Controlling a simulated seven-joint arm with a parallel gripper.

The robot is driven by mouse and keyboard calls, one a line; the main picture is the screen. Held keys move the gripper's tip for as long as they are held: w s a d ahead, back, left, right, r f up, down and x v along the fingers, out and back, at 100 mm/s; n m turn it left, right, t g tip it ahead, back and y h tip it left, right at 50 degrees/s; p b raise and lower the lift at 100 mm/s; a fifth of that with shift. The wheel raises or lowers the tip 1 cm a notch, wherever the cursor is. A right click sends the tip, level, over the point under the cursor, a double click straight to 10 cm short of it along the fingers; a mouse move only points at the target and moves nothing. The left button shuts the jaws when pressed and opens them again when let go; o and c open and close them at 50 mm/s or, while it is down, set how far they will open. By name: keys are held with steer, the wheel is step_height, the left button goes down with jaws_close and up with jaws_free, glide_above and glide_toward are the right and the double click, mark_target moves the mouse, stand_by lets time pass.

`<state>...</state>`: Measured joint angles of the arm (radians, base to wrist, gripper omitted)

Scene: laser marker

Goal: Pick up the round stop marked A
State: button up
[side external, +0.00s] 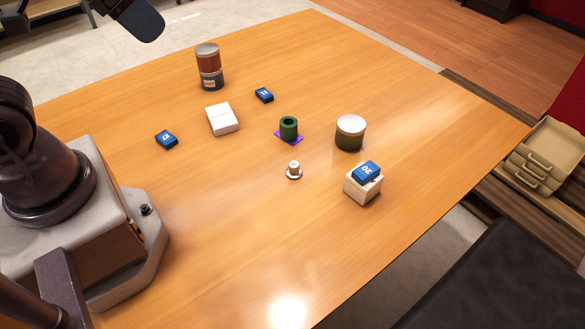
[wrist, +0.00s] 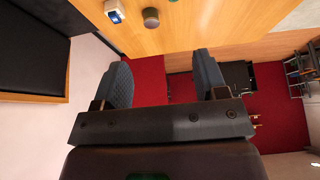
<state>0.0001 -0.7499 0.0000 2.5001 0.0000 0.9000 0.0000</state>
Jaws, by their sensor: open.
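No letter A is readable on any round piece. A small round white piece with a brownish middle (side external: 294,170) stands on the table near its centre. A dark green hollow cylinder (side external: 288,127) stands upright on a purple square (side external: 289,138) just behind it. I cannot tell which of these is the stop. My gripper (wrist: 165,78) is open and empty in the wrist view, its two dark padded fingers wide apart. In the side external view a dark finger part shows at the top left, high and well away from both round pieces.
A green jar with a pale lid (side external: 350,133) and a white block (side external: 363,188) bearing a blue numbered block (side external: 367,172) stand right. Behind are a tall red-brown jar (side external: 209,67), a white box (side external: 222,119) and blue blocks (side external: 264,95) (side external: 166,139). The table's front is clear.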

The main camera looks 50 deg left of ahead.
steer(key=shift+c, duration=1.3)
steer(key=w+d+f+m+y, duration=0.1)
steer(key=d+f+m+y, duration=0.2)
steer(key=f+m, duration=0.5)
steer(key=w+d+f+m+t+y, duration=0.1)
steer(key=w+d+f+m+y, duration=0.1)
steer(key=d+f+m, duration=0.3)
steer(key=w+d+f+m+y, duration=0.2)
steer(key=d+f+m+y, duration=0.2)
steer(key=f+m, duration=0.8)
steer(key=shift+w+f+t+y, duration=0.1)
steer(key=shift+f+t+y, duration=0.15)
steer(key=shift+f, duration=0.75)
steer(key=shift+w+f+t+y, duration=0.15)
steer(key=shift+f+y, duration=0.2)
steer(key=shift+f, duration=0.6)
steer(key=w+d+m+t+h, duration=0.1)
steer(key=w+d+m+t, duration=0.2)
steer(key=shift+f+h, duration=0.4)
steer(key=shift+w+m, duration=0.3)
steer(key=shift+w, duration=0.05)
glide_toward(294, 165)
steer(key=x, duration=0.3)
steer(key=shift+w+f, duration=0.15)
steer(key=shift+f, duration=0.15)
steer(key=shift+r+x, duration=0.2)
steer(key=shift+x, duration=2.4)
steer(key=shift+a, duration=0.1)
jaws_close()
